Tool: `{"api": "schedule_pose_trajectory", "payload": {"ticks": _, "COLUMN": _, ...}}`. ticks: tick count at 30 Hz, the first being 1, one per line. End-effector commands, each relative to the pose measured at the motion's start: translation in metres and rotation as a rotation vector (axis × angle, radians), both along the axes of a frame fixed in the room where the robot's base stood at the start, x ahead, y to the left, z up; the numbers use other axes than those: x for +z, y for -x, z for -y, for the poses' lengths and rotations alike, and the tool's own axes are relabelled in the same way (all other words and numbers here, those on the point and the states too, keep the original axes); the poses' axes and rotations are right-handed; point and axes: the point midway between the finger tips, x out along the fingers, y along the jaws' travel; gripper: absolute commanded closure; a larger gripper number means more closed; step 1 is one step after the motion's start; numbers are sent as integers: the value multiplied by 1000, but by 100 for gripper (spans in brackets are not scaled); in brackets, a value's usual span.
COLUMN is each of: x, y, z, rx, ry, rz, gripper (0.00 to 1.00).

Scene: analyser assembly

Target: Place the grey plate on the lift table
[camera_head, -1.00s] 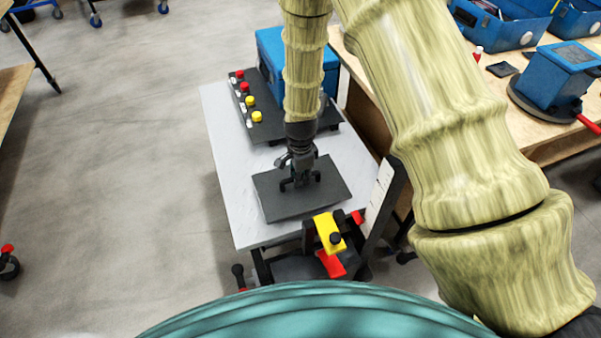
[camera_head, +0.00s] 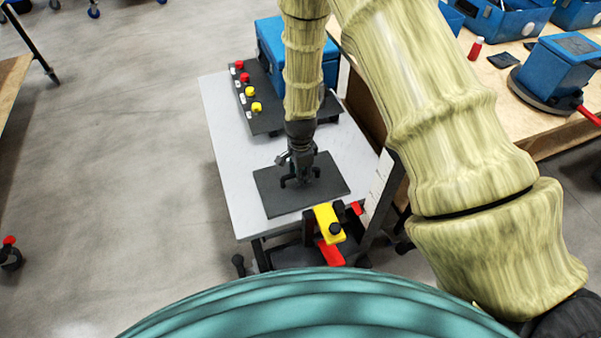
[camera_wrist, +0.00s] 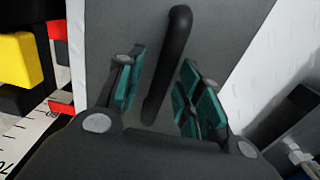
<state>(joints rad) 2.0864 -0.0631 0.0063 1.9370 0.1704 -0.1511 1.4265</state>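The grey plate (camera_head: 277,200) lies flat on the white top of the lift table (camera_head: 229,160), near its front end. In the wrist view the plate (camera_wrist: 225,35) fills the upper middle, with a dark bar handle (camera_wrist: 178,45) standing on it. My gripper (camera_head: 301,182) is down at the middle of the plate. In the wrist view my gripper (camera_wrist: 160,95) has its teal-padded fingers apart on either side of the handle, with gaps visible.
A dark panel with red and yellow buttons (camera_head: 262,118) and a blue box (camera_head: 268,40) occupy the table's far end. A yellow and red clamp (camera_head: 327,222) stands at the near edge. A wooden bench (camera_head: 560,135) with blue devices is at right.

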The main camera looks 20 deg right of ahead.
Motion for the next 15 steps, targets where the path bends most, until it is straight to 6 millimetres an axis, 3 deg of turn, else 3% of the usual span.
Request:
{"api": "schedule_pose_trajectory", "payload": {"ticks": 8, "x": 6, "y": 0, "z": 0, "rx": 1, "ry": 0, "rz": 0, "gripper": 64}}
{"api": "schedule_pose_trajectory", "payload": {"ticks": 15, "x": 33, "y": -1, "z": 0, "rx": 2, "ry": 1, "rz": 2, "gripper": 64}}
